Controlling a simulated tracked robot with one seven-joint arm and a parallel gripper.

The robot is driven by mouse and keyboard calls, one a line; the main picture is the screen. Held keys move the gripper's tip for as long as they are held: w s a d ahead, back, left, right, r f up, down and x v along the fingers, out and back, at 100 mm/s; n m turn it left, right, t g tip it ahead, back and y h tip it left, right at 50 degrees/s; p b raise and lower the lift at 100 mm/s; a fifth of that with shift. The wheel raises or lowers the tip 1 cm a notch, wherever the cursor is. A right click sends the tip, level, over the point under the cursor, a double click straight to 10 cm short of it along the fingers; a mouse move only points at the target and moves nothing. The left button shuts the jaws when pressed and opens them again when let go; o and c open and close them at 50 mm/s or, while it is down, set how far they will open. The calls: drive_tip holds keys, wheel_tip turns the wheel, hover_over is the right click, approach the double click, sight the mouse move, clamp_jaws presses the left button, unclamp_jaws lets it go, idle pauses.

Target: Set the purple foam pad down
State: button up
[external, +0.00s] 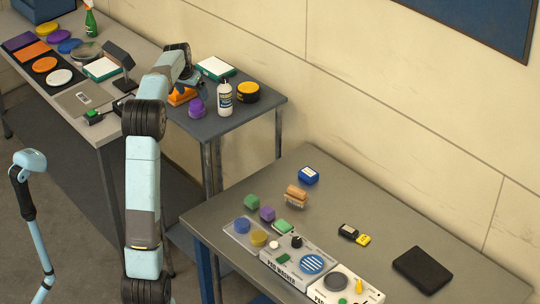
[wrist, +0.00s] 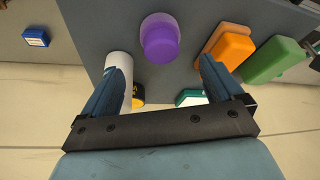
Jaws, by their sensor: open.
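A round purple foam pad (external: 197,109) stands near the front of the small grey side table. In the wrist view the purple pad (wrist: 160,42) lies beyond my fingertips, roughly between them in the picture and apart from both. My gripper (wrist: 163,70) is open with nothing between its fingers. In the external view my gripper (external: 188,84) hangs over the side table, partly hidden by my arm. Other purple things are a flat square pad (external: 19,41) on the long left table and a small block (external: 267,213) on the front table.
A white bottle (external: 224,99) stands close to the purple pad; in the wrist view it overlaps my left finger. A black and yellow tin (external: 247,92), an orange block (wrist: 231,48), a green block (wrist: 274,60) and a white-green box (external: 215,68) crowd the side table.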

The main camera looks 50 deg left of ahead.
sight(198, 100)
drive_tip(key=shift+x, duration=4.5)
drive_tip(key=shift+a, duration=0.1)
drive_tip(key=c, duration=1.2)
drive_tip(key=shift+r, duration=0.15)
drive_tip(key=shift+r, duration=0.2)
wheel_tip(198, 100, up, 2)
drive_tip(key=shift+r, duration=0.15)
drive_tip(key=s+d+r, duration=0.2)
drive_tip(key=s+r, duration=0.1)
drive_tip(key=s, duration=0.1)
drive_tip(key=s+d+r, duration=0.5)
drive_tip(key=s+r, duration=0.2)
drive_tip(key=shift+s+d, duration=0.35)
drive_tip(key=shift+d, duration=0.05)
